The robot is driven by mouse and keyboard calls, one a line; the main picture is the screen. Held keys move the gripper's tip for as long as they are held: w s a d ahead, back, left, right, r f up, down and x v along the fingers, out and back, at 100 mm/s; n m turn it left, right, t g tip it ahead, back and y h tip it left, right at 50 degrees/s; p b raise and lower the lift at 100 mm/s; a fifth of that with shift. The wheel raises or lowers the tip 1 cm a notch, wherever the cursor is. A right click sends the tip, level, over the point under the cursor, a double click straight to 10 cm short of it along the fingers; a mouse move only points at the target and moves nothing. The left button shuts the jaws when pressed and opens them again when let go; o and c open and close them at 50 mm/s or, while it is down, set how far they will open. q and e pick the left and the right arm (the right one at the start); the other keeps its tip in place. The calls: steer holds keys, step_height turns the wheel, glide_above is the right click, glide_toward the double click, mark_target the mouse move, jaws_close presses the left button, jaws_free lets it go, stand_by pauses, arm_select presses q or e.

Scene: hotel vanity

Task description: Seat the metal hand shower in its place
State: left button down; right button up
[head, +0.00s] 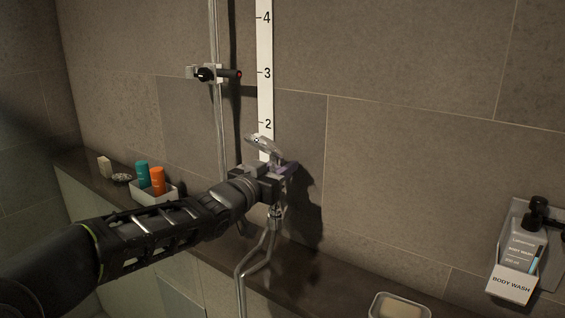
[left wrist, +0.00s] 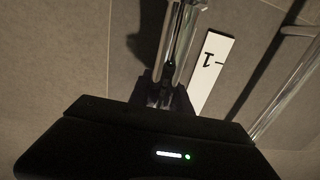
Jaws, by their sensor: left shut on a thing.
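The metal hand shower (head: 264,144) is held upright, its shiny head just above my left gripper (head: 272,180). The gripper is shut on its handle, and its jaws hide part of it. The hose (head: 268,243) hangs from the lower end. In the left wrist view, the chrome handle (left wrist: 182,35) runs up from between the fingers of the left gripper (left wrist: 167,90). The holder (head: 207,73) with a dark knob is clamped on the vertical chrome rail (head: 216,35), above and left of the hand shower. The holder looks empty. My right gripper is not in view.
A numbered white strip (head: 265,50) is on the wall behind the hand shower. A caddy (head: 154,193) with teal and orange bottles stands on the ledge at left. A soap dish (head: 400,306) is at the front right, and a body wash dispenser (head: 516,262) hangs at far right.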

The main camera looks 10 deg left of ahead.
arm_select(q)
steer(key=shift+f+b, duration=0.4)
steer(key=shift+f, duration=0.2)
stand_by(0.8)
steer(key=c, duration=1.1)
jaws_free()
steer(key=shift+f, duration=0.1)
steer(key=shift+s, duration=0.1)
steer(key=v, duration=0.7)
steer(key=shift+s, duration=0.3)
steer(key=shift+a, duration=0.15)
